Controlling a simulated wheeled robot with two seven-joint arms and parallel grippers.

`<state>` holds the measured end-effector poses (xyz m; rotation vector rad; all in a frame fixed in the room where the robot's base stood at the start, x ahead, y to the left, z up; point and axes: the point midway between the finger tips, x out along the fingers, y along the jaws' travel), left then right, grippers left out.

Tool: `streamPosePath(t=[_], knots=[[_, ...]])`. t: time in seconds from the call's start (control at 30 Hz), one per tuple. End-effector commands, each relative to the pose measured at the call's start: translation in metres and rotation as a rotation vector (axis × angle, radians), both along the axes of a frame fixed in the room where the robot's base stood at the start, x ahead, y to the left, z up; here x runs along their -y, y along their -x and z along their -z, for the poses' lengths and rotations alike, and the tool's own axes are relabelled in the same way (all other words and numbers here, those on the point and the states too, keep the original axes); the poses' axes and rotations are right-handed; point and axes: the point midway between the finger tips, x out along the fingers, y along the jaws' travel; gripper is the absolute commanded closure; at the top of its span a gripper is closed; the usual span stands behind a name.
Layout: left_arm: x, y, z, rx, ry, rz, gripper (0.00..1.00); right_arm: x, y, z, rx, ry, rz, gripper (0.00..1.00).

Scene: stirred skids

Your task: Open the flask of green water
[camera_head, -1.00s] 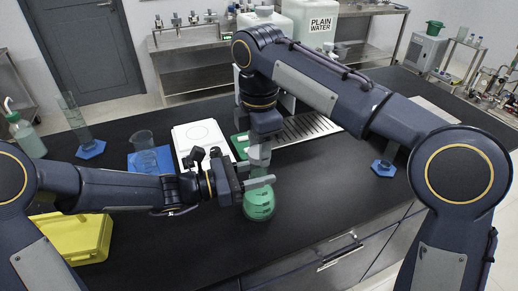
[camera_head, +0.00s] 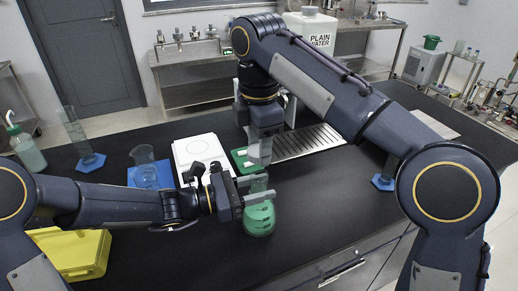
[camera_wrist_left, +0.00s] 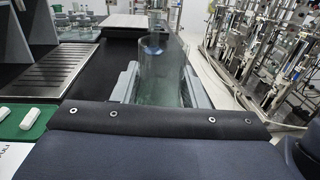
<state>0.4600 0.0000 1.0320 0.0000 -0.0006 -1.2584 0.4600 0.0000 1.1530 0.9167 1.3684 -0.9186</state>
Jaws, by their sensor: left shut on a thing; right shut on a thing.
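The flask of green water (camera_head: 259,219) stands on or just above the black bench; I cannot tell which. Its clear neck also shows in the left wrist view (camera_wrist_left: 162,72). My left gripper (camera_head: 257,190) is shut on the neck from the left side, one finger on each side in the left wrist view (camera_wrist_left: 162,92). My right gripper (camera_head: 260,152) points down above the neck, apart from it, with a small gap between. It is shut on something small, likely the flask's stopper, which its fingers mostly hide.
A white flat device (camera_head: 200,152) and a green tray (camera_head: 241,160) lie behind. A beaker (camera_head: 145,165) stands on a blue mat at left, near a yellow case (camera_head: 75,252). A drain rack (camera_head: 310,141) lies behind right. The bench front right is clear.

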Motion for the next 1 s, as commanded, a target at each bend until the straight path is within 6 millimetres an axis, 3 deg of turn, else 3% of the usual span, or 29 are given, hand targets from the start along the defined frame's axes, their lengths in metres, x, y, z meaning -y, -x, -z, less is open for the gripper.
streamPosePath(t=[0.03, 0.07, 0.23, 0.63, 1.0], knots=[[0.0, 0.0, 0.002, -0.003, -0.003, 0.0, 1.0, 0.0, 0.0, 0.0, 0.0, 0.0, 0.0, 0.83], [0.0, 0.0, 0.002, -0.003, -0.003, 0.0, 0.59, 0.0, 0.0, 0.0, 0.0, 0.0, 0.0, 0.83], [0.0, 0.0, 0.001, -0.002, -0.003, 0.0, 0.37, 0.0, 0.0, 0.0, 0.0, 0.0, 0.0, 0.83], [-0.008, 0.002, 0.001, -0.001, -0.002, -0.003, 0.35, 0.0, 0.0, 0.001, 0.0, 0.0, 0.0, 0.83], [-0.078, 0.024, 0.002, -0.001, -0.002, -0.006, 0.35, 0.0, 0.0, 0.008, 0.0, 0.0, 0.0, 0.83]])
